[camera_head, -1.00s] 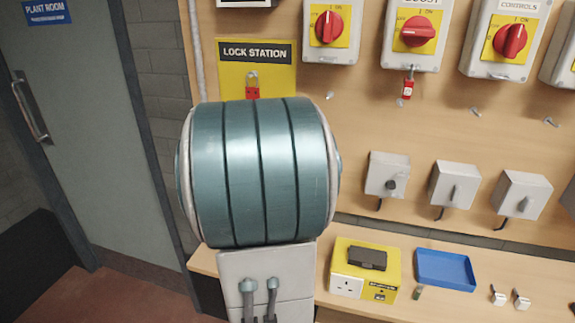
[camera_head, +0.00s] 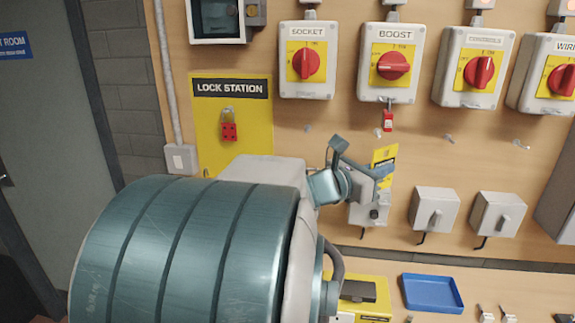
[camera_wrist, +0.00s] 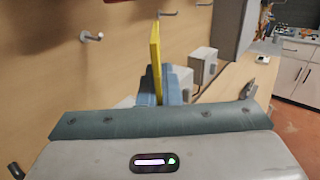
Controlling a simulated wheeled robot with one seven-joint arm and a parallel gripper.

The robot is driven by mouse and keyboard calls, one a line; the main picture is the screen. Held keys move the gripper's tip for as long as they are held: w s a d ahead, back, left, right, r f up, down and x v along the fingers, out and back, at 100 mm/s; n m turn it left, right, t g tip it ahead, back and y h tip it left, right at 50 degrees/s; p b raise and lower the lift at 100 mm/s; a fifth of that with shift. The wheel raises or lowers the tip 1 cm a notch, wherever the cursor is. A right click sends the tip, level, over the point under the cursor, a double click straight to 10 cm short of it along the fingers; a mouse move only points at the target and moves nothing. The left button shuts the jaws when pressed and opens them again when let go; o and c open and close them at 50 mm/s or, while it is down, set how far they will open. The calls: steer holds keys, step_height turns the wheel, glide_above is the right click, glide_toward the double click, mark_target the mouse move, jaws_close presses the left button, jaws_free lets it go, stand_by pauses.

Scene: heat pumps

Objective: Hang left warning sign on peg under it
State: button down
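My gripper (camera_head: 368,178) is in front of the board, below the BOOST switch. It appears shut on a thin yellow warning sign (camera_head: 384,157) with a dark band, held upright. In the wrist view the sign (camera_wrist: 155,58) is nearly edge-on between the fingers (camera_wrist: 163,88). Small metal pegs stick out of the board: one under the SOCKET switch (camera_head: 307,128), one under BOOST (camera_head: 378,132), and others further right (camera_head: 448,138). The wrist view shows a peg (camera_wrist: 92,37) left of the sign, clear of it.
A red padlock (camera_head: 388,121) hangs under the BOOST switch (camera_head: 391,67). Grey boxes (camera_head: 434,210) are mounted right of the gripper. A blue tray (camera_head: 432,292) and yellow tester (camera_head: 361,292) sit on the bench below. The LOCK STATION board (camera_head: 232,92) is at left.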

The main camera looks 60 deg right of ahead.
mark_target(379, 161)
steer(key=d, duration=0.1)
steer(key=w+d, duration=0.1)
steer(key=d, duration=0.1)
steer(key=shift+w+d+p, duration=0.15)
steer(key=shift+d+p, duration=0.05)
steer(key=shift+p, duration=0.15)
steer(key=shift+w+d, duration=0.3)
steer(key=shift+d, duration=0.35)
steer(key=shift+w+d, duration=0.3)
steer(key=shift+d, duration=0.35)
steer(key=shift+w+d+f+b, duration=0.1)
steer(key=shift+w+d+b, duration=0.15)
steer(key=shift+d, duration=0.45)
steer(key=shift+w+d+r+b, duration=0.1)
steer(key=shift+w+d, duration=0.25)
steer(key=shift+d, duration=0.4)
steer(key=shift+w+d+f+b, duration=0.1)
steer(key=shift+w+d+b, duration=0.15)
steer(key=shift+d, duration=0.45)
stand_by(2.1)
steer(key=shift+f+b, duration=0.3)
steer(key=shift+b, duration=0.05)
stand_by(0.5)
steer(key=c, duration=1.7)
jaws_free()
steer(key=shift+o, duration=0.7)
steer(key=shift+a+r, duration=0.1)
steer(key=shift+w, duration=0.2)
